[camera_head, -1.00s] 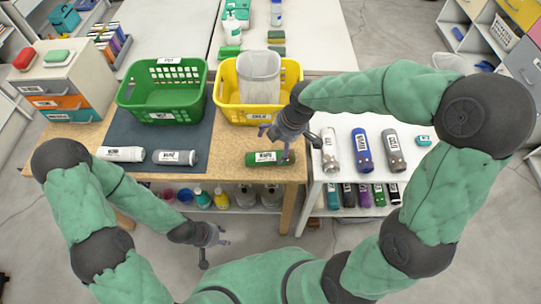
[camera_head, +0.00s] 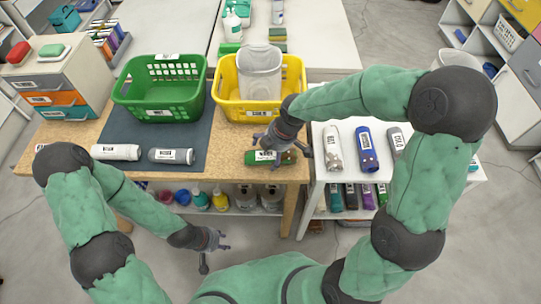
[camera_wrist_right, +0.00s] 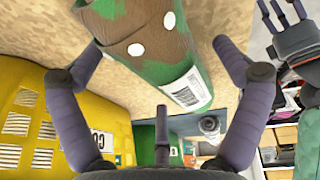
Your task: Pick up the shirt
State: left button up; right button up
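A rolled green camouflage shirt (camera_head: 256,158) with a white label lies at the front edge of the wooden table. In the right wrist view the roll (camera_wrist_right: 160,60) shows brown patches and white dots. My right gripper (camera_head: 274,150) is over the roll. Its fingers (camera_wrist_right: 158,50) stand apart on both sides of the roll, with visible gaps, so it is open. My left gripper (camera_head: 217,250) hangs low in front of the table, empty, its fingers spread.
A yellow basket (camera_head: 227,100) holding a pale bin and a green basket (camera_head: 133,98) stand behind the shirt. White, blue and grey rolls lie on the white shelf (camera_head: 319,187) at the right.

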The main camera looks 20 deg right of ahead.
jog(key=c, duration=0.9)
jog(key=shift+c, duration=0.2)
